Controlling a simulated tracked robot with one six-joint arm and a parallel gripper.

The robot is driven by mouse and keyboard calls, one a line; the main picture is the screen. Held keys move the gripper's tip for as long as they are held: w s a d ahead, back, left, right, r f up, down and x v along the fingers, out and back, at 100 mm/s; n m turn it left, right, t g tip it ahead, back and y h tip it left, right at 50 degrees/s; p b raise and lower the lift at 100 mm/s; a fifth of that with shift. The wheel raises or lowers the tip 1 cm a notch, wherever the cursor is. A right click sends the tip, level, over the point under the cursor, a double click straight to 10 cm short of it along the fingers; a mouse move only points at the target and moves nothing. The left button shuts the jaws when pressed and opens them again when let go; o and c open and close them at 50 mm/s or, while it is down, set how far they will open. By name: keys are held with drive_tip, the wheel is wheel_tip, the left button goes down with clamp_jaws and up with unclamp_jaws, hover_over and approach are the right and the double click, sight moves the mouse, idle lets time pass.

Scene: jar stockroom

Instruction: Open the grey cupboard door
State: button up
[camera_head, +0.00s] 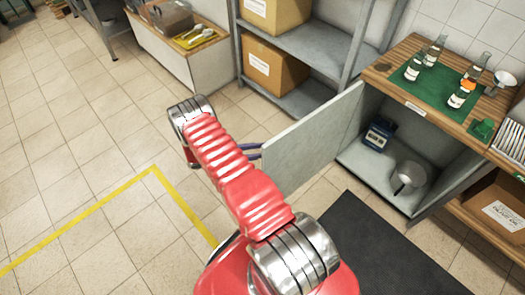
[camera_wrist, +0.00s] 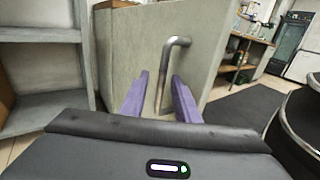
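The grey cupboard door (camera_head: 312,138) stands swung wide open in the head view, showing the cupboard's inside (camera_head: 385,165). In the wrist view the door (camera_wrist: 130,45) fills the middle, with a bent metal bar handle (camera_wrist: 166,72) on its face. My gripper (camera_wrist: 160,85) has its two purple fingers apart, one on each side of the handle's lower part. I cannot tell whether either finger touches the handle. In the head view my red arm reaches toward the door's outer side; the handle is hidden there and only a bit of the fingers shows.
Inside the cupboard are a blue scale (camera_head: 378,133) and a pale round vessel (camera_head: 408,177). Bottles stand on a green mat (camera_head: 430,98) on the wooden counter (camera_head: 400,57) above. Grey shelves with cardboard boxes (camera_head: 275,70) stand behind the door. Tiled floor (camera_head: 75,160) at left is clear.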

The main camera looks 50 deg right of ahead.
drive_tip(key=v, duration=1.2)
drive_tip(key=shift+f, duration=0.2)
